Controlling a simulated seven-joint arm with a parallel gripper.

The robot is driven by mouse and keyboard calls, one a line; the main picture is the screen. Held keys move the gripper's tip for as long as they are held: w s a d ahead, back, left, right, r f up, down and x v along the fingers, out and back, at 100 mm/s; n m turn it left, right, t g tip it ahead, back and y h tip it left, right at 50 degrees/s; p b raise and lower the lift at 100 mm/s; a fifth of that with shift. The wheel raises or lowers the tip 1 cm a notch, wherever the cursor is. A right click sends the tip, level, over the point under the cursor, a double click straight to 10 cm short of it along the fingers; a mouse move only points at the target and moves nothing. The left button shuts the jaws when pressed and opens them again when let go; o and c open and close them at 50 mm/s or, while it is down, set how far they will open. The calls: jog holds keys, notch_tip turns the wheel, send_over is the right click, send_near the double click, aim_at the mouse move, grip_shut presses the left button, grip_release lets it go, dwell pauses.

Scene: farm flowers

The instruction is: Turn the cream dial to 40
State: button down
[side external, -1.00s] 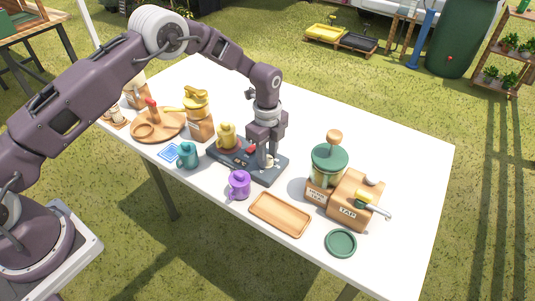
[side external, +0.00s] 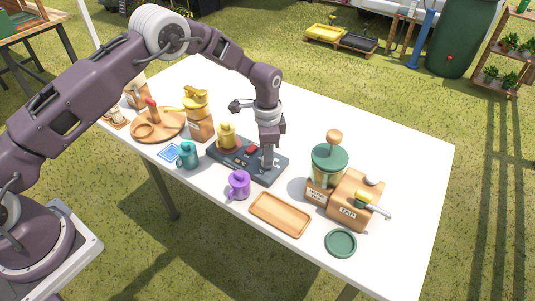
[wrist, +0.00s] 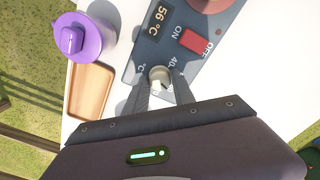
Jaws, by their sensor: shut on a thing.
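The cream dial (wrist: 159,75) sits on a dark grey control base (wrist: 141,53) in the wrist view. My gripper (wrist: 164,88) points down, its two fingers shut on the sides of the dial. A "40" mark is printed close to the dial, with other scale marks partly hidden by the fingers; I cannot tell exactly where the dial points. A display on the base reads 56 °C, and a red switch (wrist: 193,41) sits between ON and OFF. In the side view, my gripper (side external: 268,162) stands over the right end of the base (side external: 243,167) and mostly hides the dial.
A yellow pot (side external: 227,136) stands on the base's left end. A purple mug (side external: 239,184) and a teal mug (side external: 188,156) stand in front. A wooden tray (side external: 263,218), green saucer (side external: 340,243) and wooden tap unit (side external: 350,207) are to the right. The table's back is clear.

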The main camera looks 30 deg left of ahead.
jog(key=n, duration=0.4)
jog(key=shift+r+n, duration=0.1)
jog(key=shift+n, duration=0.2)
jog(key=n, duration=1.4)
jog(key=shift+n, duration=0.3)
jog(key=c, duration=1.1)
grip_release()
jog(key=shift+o, duration=0.2)
